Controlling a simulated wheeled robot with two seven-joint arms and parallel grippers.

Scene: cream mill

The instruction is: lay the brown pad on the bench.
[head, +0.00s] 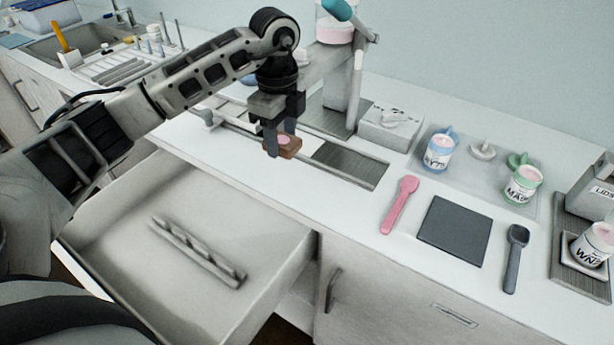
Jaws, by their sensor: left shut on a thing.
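My left gripper (282,140) reaches in over the bench, pointing down, and is shut on the brown pad (293,151). The pad is small and block-like, with a pinkish patch showing on it between the fingers. It appears to be held just above the white bench (352,205), beside a grey metal plate; I cannot tell whether it touches anything below. My right gripper is not in view.
A drawer (130,235) stands open below, with a twisted grey rod (197,250) inside. A pink spoon (400,205), a dark square mat (455,232), a dark spoon (514,260) and labelled cups (440,152) occupy the bench's right. A metal stand (357,85) rises behind the gripper.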

